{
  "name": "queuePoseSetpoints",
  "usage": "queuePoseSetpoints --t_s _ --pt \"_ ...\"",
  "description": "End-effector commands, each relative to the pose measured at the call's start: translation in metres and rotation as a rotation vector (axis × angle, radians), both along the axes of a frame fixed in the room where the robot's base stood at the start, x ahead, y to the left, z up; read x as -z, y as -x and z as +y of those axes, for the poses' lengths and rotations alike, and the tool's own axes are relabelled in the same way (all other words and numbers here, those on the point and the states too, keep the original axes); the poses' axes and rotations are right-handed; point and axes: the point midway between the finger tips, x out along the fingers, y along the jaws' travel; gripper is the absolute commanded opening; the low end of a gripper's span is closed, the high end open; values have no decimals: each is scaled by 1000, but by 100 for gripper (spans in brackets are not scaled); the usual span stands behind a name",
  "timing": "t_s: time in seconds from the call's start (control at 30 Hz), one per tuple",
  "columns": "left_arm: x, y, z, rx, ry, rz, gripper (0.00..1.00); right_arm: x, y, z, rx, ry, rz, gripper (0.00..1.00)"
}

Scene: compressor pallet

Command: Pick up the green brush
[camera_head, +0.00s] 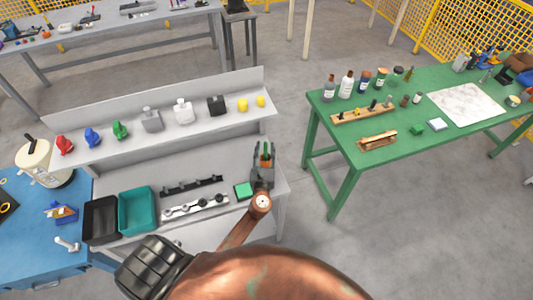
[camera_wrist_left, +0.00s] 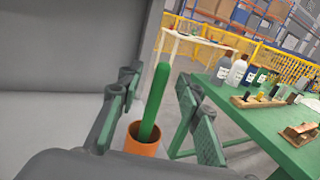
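The green brush (camera_wrist_left: 156,100) shows as a tall, slightly tilted green handle standing in an orange cup (camera_wrist_left: 143,143). In the head view, the brush (camera_head: 266,148) and its cup are small, at the right end of the grey workbench (camera_head: 222,152). My left gripper (camera_head: 263,157) is open around the handle. In the left wrist view, the handle rises between the two spread fingers, with visible gaps on both sides. The brush's lower end is hidden inside the cup. My right gripper is not in view.
A small green box (camera_head: 243,191) sits just left of the gripper. Black and teal bins (camera_head: 137,210) stand at the bench's left. The raised shelf (camera_head: 170,133) holds several bottles and coloured items. A green table (camera_head: 340,150) stands right, across open floor.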

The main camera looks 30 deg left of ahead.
Motion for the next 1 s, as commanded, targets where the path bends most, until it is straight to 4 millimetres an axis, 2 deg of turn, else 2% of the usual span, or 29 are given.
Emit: queuePoseSetpoints --t_s 0.13,0.4,0.87,1.0 --pt "0 -15 7 1 0 0 33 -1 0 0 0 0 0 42" --pt "1 -18 7 3 1 0 33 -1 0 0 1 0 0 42" --pt "1 -18 6 4 1 0 2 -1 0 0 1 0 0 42" --pt "0 -18 6 3 1 0 0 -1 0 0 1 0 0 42"
